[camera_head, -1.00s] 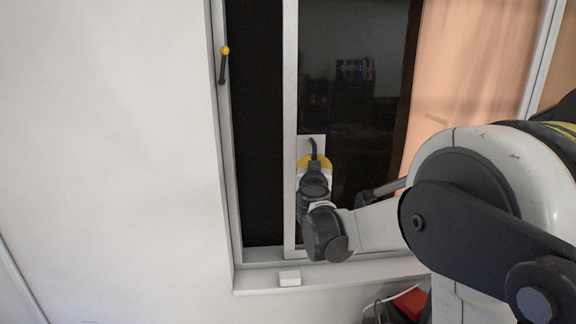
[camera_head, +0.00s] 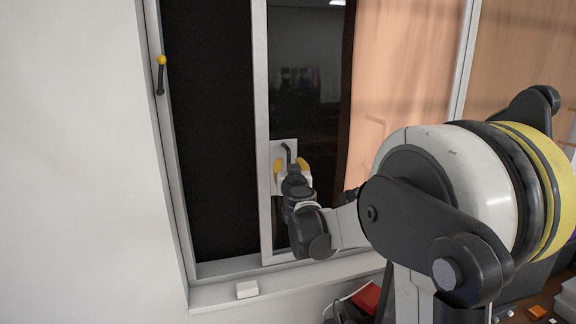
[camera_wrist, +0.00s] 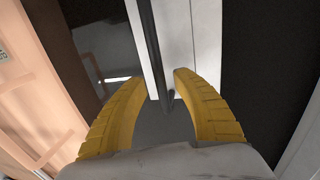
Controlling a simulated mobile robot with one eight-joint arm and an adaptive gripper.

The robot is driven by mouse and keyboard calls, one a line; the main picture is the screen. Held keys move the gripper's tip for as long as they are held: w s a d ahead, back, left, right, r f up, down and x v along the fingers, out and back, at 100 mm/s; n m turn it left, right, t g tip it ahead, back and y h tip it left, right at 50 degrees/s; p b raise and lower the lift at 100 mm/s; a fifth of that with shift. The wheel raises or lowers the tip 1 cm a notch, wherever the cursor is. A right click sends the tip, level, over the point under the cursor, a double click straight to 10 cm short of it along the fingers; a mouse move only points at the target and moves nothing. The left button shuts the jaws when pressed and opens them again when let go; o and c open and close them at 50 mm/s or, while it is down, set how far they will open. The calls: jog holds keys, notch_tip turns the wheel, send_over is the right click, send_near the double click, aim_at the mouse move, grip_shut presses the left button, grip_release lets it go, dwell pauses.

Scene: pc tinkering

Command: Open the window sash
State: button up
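The window sash (camera_head: 260,110) has a white upright edge and dark glass, and it stands partly open. A wide dark gap (camera_head: 208,130) lies between it and the left frame. A dark, bent handle (camera_head: 286,150) sits on a pale plate low on the sash. In the wrist view the handle (camera_wrist: 149,40) runs as a dark bar between the yellow fingers. My gripper (camera_head: 290,168) is at the handle with its fingers spread on either side. The wrist view also shows my gripper (camera_wrist: 161,82) open around the bar; whether one finger touches it is unclear.
A dark lever with a yellow knob (camera_head: 161,62) is on the left frame. A small white block (camera_head: 247,289) lies on the sill (camera_head: 215,297). A red object (camera_head: 367,298) is below the sill.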

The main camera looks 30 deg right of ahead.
jog(key=shift+a, duration=0.1)
jog(key=v, duration=1.2)
